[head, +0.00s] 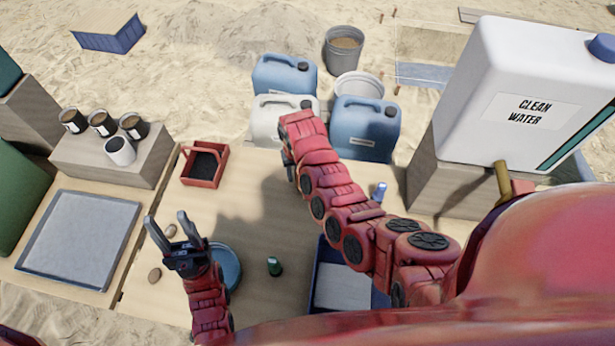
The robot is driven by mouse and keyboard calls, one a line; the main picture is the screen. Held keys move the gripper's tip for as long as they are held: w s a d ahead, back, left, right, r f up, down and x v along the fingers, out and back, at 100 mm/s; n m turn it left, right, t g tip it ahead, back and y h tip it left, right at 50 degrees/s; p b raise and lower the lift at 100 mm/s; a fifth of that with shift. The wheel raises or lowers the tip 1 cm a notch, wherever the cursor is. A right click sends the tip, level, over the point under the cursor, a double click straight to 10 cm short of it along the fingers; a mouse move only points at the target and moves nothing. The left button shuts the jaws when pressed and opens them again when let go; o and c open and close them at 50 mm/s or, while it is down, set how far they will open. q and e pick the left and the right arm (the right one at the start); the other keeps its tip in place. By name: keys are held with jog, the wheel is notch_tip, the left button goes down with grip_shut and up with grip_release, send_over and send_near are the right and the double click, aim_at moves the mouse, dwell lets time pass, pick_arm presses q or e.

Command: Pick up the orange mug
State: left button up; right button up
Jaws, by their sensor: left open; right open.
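I see no orange mug in the head view. Several cups stand on a wooden block at the left: dark cups with pale labels (103,124) and a white cup (120,151) in front of them. My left gripper (167,218) is open and empty, above the table's left part, with its fingers pointing up in the picture. My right arm reaches across the table's middle. Its gripper (290,170) shows only in part at the far end, beside the arm; it is open, and I see nothing in it.
A red tray (190,181) sits near the block; a grey metal tray (75,235) lies left. A blue round dish (229,265) is partly behind my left gripper. A green object (274,266) and a blue bin (322,256) are near. Jugs (284,78) stand behind the table.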

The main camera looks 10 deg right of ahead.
aim_at(298, 189)
jog(key=shift+s+f, duration=0.2)
jog(key=shift+f, duration=0.7)
jog(key=shift+w+f, duration=0.1)
jog(key=shift+f, duration=0.75)
grip_shut()
jog(key=shift+a, duration=0.1)
